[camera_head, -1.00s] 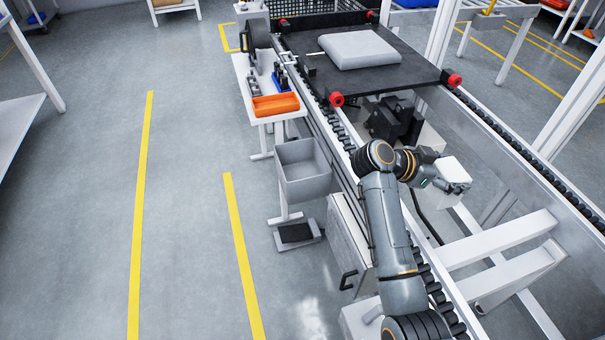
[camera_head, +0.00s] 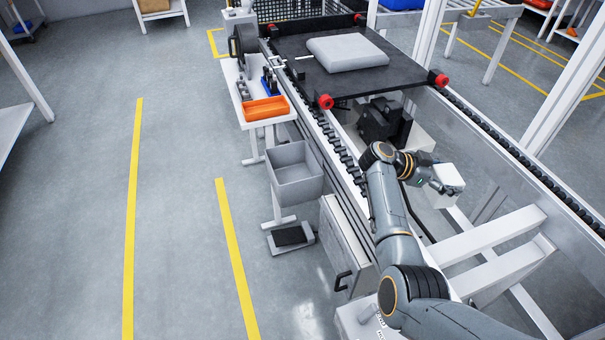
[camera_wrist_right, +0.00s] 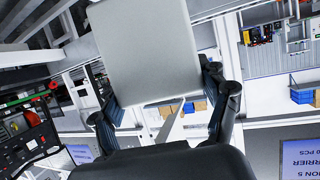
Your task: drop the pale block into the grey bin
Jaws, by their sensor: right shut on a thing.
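The pale block (camera_head: 447,183) is held by my right gripper (camera_head: 437,181), which is shut on it above the conveyor frame, right of the middle in the head view. In the right wrist view the pale block (camera_wrist_right: 143,50) sits between the two dark fingers (camera_wrist_right: 165,100) and hides much of what is behind it. The grey bin (camera_head: 295,172) stands on a post left of the conveyor, with its open top facing up. It looks empty. My gripper is to the right of the bin, apart from it. My left gripper is not in view.
A dark pallet (camera_head: 405,72) with a grey slab (camera_head: 347,52) rests on the conveyor at the back. A white side table (camera_head: 246,96) bears an orange tray (camera_head: 265,109) behind the bin. The conveyor rail (camera_head: 335,150) runs between the bin and my gripper. Floor left is clear.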

